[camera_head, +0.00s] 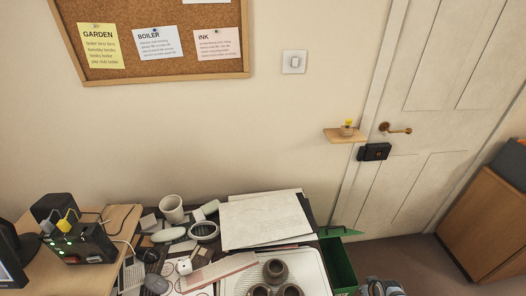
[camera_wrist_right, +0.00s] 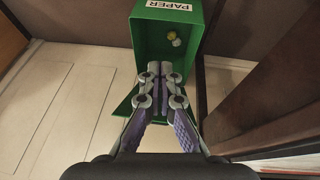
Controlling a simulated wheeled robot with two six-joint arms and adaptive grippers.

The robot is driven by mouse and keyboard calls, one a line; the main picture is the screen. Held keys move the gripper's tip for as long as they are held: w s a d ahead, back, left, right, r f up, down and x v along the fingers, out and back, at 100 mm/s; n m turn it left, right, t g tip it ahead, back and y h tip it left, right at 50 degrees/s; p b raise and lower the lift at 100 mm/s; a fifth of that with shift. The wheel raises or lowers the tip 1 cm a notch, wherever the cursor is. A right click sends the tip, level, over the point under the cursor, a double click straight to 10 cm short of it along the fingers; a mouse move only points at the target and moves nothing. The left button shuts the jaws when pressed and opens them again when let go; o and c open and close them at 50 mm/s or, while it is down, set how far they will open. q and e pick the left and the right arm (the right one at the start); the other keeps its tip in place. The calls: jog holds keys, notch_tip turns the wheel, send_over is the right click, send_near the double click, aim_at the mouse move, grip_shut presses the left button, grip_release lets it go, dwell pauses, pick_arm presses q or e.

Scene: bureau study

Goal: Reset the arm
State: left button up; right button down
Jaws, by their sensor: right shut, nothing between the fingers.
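My right gripper (camera_wrist_right: 160,80) points into the middle of the right wrist view. Its fingers are together with nothing between them. It is over the near side of a green bin labelled PAPER (camera_wrist_right: 150,45), whose inside shows two small crumpled balls (camera_wrist_right: 174,38). In the head view, a grey part of my right arm shows at the bottom edge, right of the green bin (camera_head: 340,265). My left gripper is not in view.
A cluttered desk with papers (camera_head: 265,220), a white cup (camera_head: 172,208) and several dark round pots (camera_head: 276,271) stands left of the bin. A small wooden shelf (camera_head: 345,135) juts from the wall beside a closed door (camera_head: 425,120). A wooden cabinet (camera_head: 485,225) is at right.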

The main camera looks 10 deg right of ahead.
jog(key=s+d+r+h, duration=0.1)
jog(key=d+r+h, duration=0.15)
jog(key=d, duration=0.65)
jog(key=s+d+f+n+g+h, duration=0.15)
jog(key=s+d, duration=0.35)
jog(key=s, duration=0.5)
jog(key=s+d+f+n+g+h, duration=0.1)
jog(key=s+d+f+n, duration=0.2)
jog(key=s, duration=0.8)
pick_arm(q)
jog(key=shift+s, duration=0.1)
pick_arm(e)
jog(key=s+a+f+m+y, duration=0.1)
jog(key=a+f, duration=0.3)
jog(key=a, duration=0.8)
jog(key=s+a+f+m+y, duration=0.1)
jog(key=s+a+f+y, duration=0.1)
jog(key=a, duration=1)
jog(key=s+a+f+m+y, duration=0.1)
jog(key=a+f, duration=0.5)
jog(key=a, duration=0.6)
jog(key=shift+s+f+y, duration=0.3)
jog(key=shift+s+y, duration=0.05)
jog(key=shift+y, duration=0.55)
